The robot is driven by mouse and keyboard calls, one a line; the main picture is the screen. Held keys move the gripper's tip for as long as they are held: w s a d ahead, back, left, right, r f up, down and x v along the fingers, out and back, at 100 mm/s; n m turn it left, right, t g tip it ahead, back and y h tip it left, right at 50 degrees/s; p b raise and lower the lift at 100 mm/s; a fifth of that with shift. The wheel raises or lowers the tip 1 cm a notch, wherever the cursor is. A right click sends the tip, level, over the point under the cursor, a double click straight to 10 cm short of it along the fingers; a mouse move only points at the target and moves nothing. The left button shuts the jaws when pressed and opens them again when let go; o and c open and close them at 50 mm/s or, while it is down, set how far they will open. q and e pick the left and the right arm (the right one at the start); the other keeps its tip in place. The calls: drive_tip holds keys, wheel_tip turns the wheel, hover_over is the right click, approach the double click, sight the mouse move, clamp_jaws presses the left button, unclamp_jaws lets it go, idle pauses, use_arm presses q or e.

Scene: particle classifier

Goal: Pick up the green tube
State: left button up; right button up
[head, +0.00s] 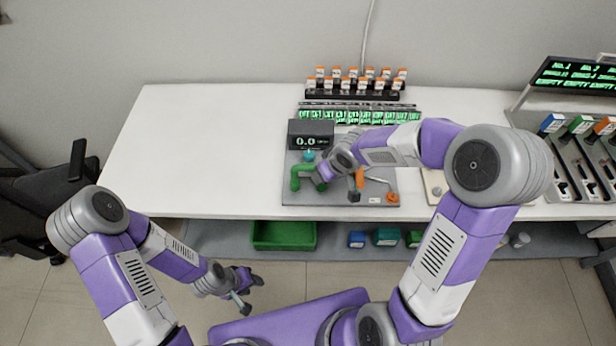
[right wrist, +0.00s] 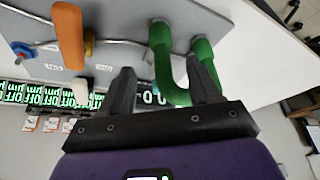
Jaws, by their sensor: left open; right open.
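The green tube (head: 298,178) is a bent pipe on the left part of the grey instrument board (head: 330,197). In the right wrist view the green tube (right wrist: 163,62) is U-shaped, its two ends toward the board. My right gripper (head: 337,187) is over the board, just right of the tube. In the right wrist view its open fingers (right wrist: 165,85) have the tube's bend between them; one finger overlaps the far leg, and I cannot tell if they touch. My left gripper (head: 251,293) is open and empty, low in front of the table.
An orange tube (head: 360,178) stands on the board beside my right gripper; it is also in the right wrist view (right wrist: 69,36). A display (head: 311,140) and rows of orange-capped bottles (head: 355,84) stand behind. A green bin (head: 284,235) sits below. The table's left part is clear.

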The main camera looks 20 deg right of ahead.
drive_tip(key=b+x, duration=0.1)
drive_tip(key=x, duration=0.3)
drive_tip(key=shift+a+f, duration=0.2)
drive_tip(key=shift+c, duration=0.3)
drive_tip(key=shift+w, duration=0.1)
clamp_jaws()
wheel_tip(320, 180, up, 9)
drive_tip(key=p, duration=0.3)
drive_tip(key=shift+r, duration=0.6)
